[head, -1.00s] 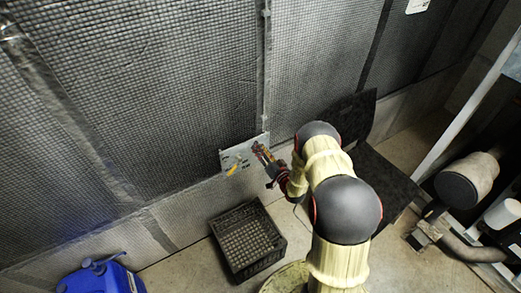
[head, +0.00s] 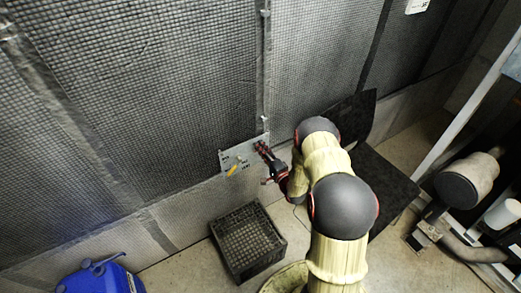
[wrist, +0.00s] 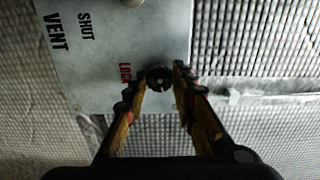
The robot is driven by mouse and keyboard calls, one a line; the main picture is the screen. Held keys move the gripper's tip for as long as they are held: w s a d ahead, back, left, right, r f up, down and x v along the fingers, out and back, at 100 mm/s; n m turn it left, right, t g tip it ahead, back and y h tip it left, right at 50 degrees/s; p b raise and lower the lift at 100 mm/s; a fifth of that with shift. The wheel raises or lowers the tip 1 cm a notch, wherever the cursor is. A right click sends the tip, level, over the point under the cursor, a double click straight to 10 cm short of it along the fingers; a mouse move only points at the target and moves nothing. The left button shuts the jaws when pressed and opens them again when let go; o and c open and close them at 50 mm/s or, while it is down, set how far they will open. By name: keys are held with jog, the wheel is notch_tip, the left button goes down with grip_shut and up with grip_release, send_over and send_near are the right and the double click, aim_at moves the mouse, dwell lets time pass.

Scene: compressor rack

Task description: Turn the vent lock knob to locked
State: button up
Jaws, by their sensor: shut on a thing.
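The vent lock knob (wrist: 159,77) is a small dark round knob on a grey metal panel (wrist: 95,85), beside the red word LOCK. In the wrist view my gripper (wrist: 160,82) has its two fingertips on either side of the knob, shut on it. In the head view my gripper (head: 262,149) reaches the right part of the panel (head: 231,158), and the knob is hidden behind the fingers. The panel also carries the words SHUT and VENT and a yellow handle (head: 232,170) on its left part. The knob's pointing direction cannot be read.
A black crate (head: 246,241) stands on the floor below the panel. A blue jug (head: 100,280) is at the lower left. A black chair (head: 385,187) stands right of the panel, close behind my arm. The mesh wall (head: 150,90) surrounds the panel.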

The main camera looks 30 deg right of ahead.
jog(key=shift+m, duration=1.3)
jog(key=shift+d, duration=0.1)
jog(key=o, duration=1.2)
jog(key=shift+c, duration=0.2)
jog(key=s, duration=1.2)
jog(key=shift+d, duration=0.15)
